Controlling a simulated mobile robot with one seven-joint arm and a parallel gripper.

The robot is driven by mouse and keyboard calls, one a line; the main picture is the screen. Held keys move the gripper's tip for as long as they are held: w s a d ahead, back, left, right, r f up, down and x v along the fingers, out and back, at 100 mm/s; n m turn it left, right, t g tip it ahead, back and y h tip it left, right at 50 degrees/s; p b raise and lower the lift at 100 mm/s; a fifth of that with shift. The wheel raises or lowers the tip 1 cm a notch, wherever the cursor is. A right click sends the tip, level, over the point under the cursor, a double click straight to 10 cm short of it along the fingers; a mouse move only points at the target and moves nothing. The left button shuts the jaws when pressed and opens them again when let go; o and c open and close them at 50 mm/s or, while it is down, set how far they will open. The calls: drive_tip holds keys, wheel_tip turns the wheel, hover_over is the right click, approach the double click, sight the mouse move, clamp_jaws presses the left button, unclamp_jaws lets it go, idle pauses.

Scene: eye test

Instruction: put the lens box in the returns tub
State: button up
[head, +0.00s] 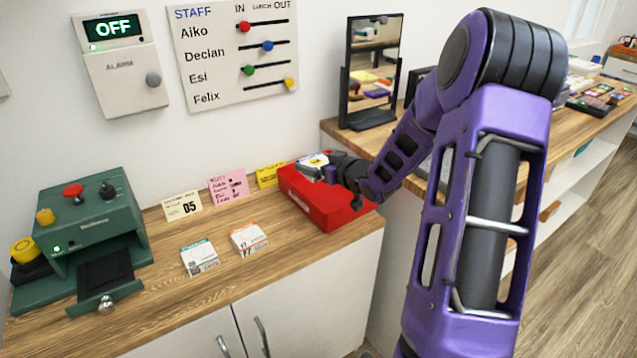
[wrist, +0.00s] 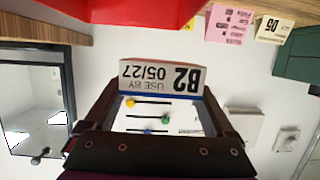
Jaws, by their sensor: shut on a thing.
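The lens box (head: 313,160) is a small white box with a blue edge. In the wrist view its end (wrist: 160,78) reads "B2" and "USE BY 05/27", upside down. My gripper (head: 332,171) is shut on it; the fingers (wrist: 163,98) stand at its two sides in the wrist view. The red tub (head: 328,212) stands at the counter's right end. In the head view the box overlaps the tub's far side; in the wrist view a gap shows between box and tub (wrist: 130,10). The tub's inside is mostly hidden by my gripper.
Two other small boxes, one teal-marked (head: 199,257) and one orange-marked (head: 249,239), lie on the counter (head: 170,300). A green machine (head: 95,230) stands at left. Paper notes (head: 228,186) stand along the wall. A mirror (head: 370,75) stands behind, right.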

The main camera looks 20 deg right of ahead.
drive_tip(key=shift+f+b, duration=0.45)
drive_tip(key=shift+f, duration=1.55)
drive_tip(key=shift+f, duration=0.15)
drive_tip(key=shift+f+b, duration=0.35)
drive_tip(key=shift+f, duration=0.05)
drive_tip(key=shift+f, duration=0.1)
drive_tip(key=o, duration=1.2)
drive_tip(key=r+p+v, duration=0.1)
drive_tip(key=p+v, duration=0.1)
drive_tip(key=v, duration=1)
drive_tip(key=shift+r+p, duration=0.15)
drive_tip(key=shift+p, duration=0.2)
